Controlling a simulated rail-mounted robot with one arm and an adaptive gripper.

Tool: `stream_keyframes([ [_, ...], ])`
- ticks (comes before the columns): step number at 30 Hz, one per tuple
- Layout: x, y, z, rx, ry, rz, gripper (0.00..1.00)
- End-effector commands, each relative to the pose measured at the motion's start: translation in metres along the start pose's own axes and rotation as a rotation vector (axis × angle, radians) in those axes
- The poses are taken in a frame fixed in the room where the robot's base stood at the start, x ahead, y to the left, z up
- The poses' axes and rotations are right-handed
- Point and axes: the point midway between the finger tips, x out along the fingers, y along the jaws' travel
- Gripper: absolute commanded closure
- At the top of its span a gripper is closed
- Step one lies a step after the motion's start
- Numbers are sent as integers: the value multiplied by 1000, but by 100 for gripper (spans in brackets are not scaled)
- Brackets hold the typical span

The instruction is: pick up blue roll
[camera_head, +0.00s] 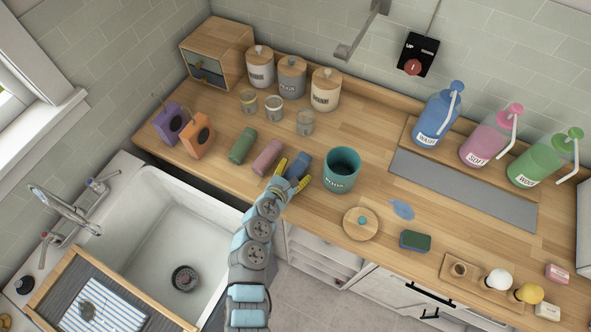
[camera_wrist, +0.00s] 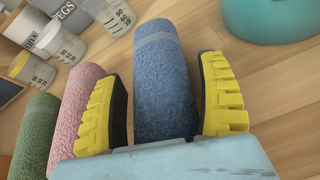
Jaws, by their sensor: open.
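The blue roll (camera_head: 299,164) is a rolled blue towel lying on the wooden counter, to the right of the pink roll (camera_head: 267,157) and the green roll (camera_head: 242,146). My gripper (camera_head: 286,175) is at the near end of the blue roll. In the wrist view, the blue roll (camera_wrist: 164,80) lies between the two yellow fingers of my open gripper (camera_wrist: 165,100). One finger is on each side, with a narrow gap visible on the right. The pink roll (camera_wrist: 80,110) is close beside the left finger. The roll's near end is hidden behind the gripper's palm.
A teal pot (camera_head: 341,172) stands just right of the blue roll, with its wooden lid (camera_head: 361,223) nearer the counter edge. Measuring cups (camera_head: 305,122) and lidded jars (camera_head: 326,90) stand behind. The sink (camera_head: 190,235) is at lower left.

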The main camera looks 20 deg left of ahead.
Motion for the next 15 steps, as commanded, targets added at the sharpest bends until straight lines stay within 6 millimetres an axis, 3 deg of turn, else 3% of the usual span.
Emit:
stream_keyframes([
  [3, 0, 0, 0, 0, 0, 0, 29],
  [8, 0, 0, 0, 0, 0, 0, 75],
  [15, 0, 0, 0, 0, 0, 1, 77],
])
